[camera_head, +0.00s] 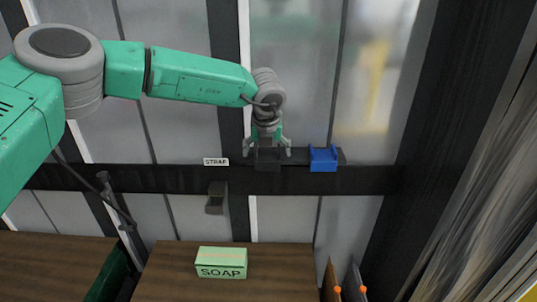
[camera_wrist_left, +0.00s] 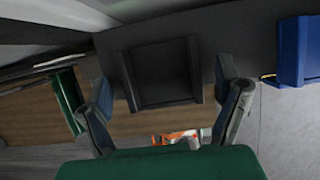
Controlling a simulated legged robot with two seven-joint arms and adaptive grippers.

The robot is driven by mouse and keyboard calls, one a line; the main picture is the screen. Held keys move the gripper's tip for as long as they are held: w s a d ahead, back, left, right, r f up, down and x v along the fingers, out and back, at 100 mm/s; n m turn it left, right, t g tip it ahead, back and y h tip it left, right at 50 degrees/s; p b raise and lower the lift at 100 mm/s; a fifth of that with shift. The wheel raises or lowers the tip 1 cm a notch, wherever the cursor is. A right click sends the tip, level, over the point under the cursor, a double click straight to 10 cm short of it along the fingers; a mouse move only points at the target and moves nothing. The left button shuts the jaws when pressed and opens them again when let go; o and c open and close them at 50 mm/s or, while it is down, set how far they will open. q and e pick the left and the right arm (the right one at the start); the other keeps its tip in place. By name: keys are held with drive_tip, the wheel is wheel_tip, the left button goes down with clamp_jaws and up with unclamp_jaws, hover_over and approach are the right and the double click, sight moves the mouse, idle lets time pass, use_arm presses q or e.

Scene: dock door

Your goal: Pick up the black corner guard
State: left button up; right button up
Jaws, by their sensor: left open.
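The black corner guard (camera_head: 268,160) sits on the dark ledge of the door's crossbar, left of a blue corner guard (camera_head: 323,158). My left gripper (camera_head: 268,150) is directly above the black guard with its fingers apart. In the left wrist view the black guard (camera_wrist_left: 162,75) lies between the open fingertips of my left gripper (camera_wrist_left: 168,92), with a gap showing on each side. The blue guard (camera_wrist_left: 293,50) is at the right edge there. My right gripper is not in view.
A "STRAP" label (camera_head: 216,162) is on the crossbar to the left, and a dark bracket (camera_head: 215,198) hangs below. A green SOAP box (camera_head: 221,262) stands on a wooden surface (camera_head: 290,258) beneath. Dark strips and a curtain (camera_head: 490,190) close off the right side.

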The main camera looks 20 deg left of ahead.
use_arm(q)
drive_tip(key=shift+a, duration=0.3)
drive_tip(key=shift+s+d, duration=0.1)
drive_tip(key=shift+d, duration=0.05)
drive_tip(key=c, duration=1.1)
drive_tip(key=shift+d, duration=0.55)
drive_tip(key=shift+c, duration=0.7)
drive_tip(key=shift+r, duration=0.15)
